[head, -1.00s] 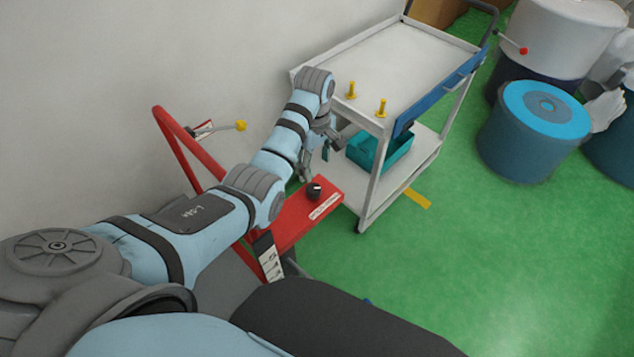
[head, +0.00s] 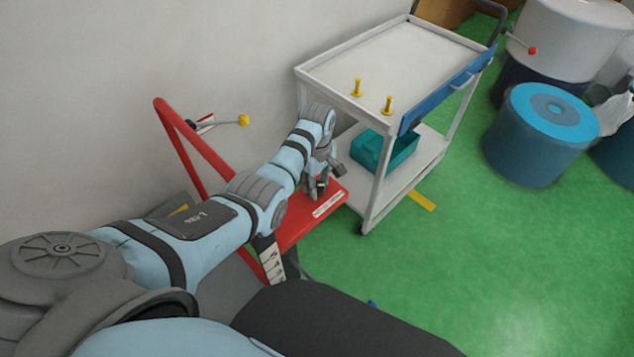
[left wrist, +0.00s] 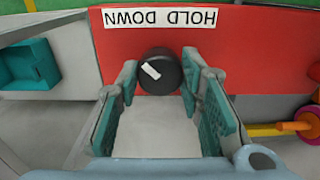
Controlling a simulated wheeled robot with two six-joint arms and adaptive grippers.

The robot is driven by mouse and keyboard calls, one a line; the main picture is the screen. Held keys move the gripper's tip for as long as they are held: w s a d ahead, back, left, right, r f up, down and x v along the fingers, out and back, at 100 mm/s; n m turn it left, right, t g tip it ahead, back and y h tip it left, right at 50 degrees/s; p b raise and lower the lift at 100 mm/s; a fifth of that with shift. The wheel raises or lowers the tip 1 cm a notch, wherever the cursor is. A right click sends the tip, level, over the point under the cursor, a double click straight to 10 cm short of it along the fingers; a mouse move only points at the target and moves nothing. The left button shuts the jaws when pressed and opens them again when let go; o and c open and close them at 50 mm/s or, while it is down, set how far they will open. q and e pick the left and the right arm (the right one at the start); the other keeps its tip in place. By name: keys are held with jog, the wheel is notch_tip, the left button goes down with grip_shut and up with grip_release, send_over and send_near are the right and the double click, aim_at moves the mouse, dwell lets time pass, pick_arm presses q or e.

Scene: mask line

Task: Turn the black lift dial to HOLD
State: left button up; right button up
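The black lift dial (left wrist: 163,75) sits on a red panel (left wrist: 255,60) in the left wrist view. Its white mark lies left of the dial's centre and slants toward the upper left. A white label (left wrist: 160,17) above it reads HOLD DOWN upside down, with HOLD at the right and DOWN at the left. My left gripper (left wrist: 158,84) is open, with its fingertips on either side of the dial. The right fingertip is close to the dial; I cannot tell if it touches. In the head view the left gripper (head: 318,185) largely hides the dial. My right gripper is not in view.
A white cart (head: 385,60) with two yellow pegs (head: 357,87) on top and a teal bin (head: 370,150) below stands just beyond the red panel. A red frame bar (head: 185,140) with a yellow-knobbed lever (head: 243,120) is at the left by the wall.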

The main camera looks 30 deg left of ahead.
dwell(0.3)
pick_arm(q)
jog(key=m+p, duration=0.2)
jog(key=m, duration=0.1)
jog(key=shift+r+m, duration=0.1)
jog(key=shift+m, duration=0.2)
jog(key=m+p, duration=0.1)
jog(key=m, duration=0.2)
jog(key=shift+m, duration=0.3)
jog(key=m+p, duration=0.1)
jog(key=m, duration=0.9)
jog(key=shift+m, duration=0.3)
jog(key=o, duration=1.2)
jog(key=shift+c, duration=0.2)
